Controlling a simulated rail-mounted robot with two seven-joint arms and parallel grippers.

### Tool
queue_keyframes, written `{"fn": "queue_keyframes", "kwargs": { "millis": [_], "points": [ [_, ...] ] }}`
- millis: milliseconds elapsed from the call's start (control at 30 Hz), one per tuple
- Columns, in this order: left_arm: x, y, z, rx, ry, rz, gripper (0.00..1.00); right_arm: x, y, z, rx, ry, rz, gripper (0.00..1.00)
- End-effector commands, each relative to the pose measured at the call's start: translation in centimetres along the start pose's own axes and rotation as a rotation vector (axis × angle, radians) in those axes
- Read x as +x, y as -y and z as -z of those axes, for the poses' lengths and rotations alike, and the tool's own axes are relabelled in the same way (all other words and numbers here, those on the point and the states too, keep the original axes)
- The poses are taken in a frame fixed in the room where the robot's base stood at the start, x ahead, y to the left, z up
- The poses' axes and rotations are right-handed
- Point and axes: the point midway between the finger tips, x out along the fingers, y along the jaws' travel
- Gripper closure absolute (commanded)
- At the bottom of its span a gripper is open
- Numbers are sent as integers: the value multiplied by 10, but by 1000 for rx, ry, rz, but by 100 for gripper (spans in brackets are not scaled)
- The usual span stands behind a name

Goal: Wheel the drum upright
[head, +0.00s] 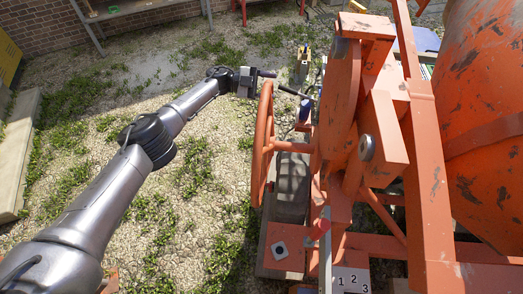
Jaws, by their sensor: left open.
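The drum (480,90) is a large, scuffed orange barrel at the right edge of the head view. Only part of it shows, and its mouth is out of view, so I cannot tell its tilt. The orange handwheel (263,140) stands on the left side of the mixer frame, seen almost edge-on. My left gripper (290,86) is open at the top of the wheel's rim, with one finger on each side of the rim in the picture. I cannot tell whether it touches the rim. My right gripper is not in view.
The orange mixer frame (432,190) fills the right side. A panel marked 1, 2, 3 (350,280) is at the bottom. A pale slab (18,150) lies at far left, and a metal-legged bench (130,8) stands at the back. Gravel and grass lie open left of the wheel.

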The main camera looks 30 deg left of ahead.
Motion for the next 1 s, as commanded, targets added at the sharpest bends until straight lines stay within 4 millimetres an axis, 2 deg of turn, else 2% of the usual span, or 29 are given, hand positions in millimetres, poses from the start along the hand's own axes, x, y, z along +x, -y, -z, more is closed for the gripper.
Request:
{"fn": "queue_keyframes", "kwargs": {
  "millis": [233,700,1000],
  "points": [
    [-6,-1,-1,0,3,0,45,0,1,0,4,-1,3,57],
    [-57,-2,-2,1,4,0,45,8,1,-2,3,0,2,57],
    [-70,-1,-1,1,2,-1,45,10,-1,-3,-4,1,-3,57]
  ]
}}
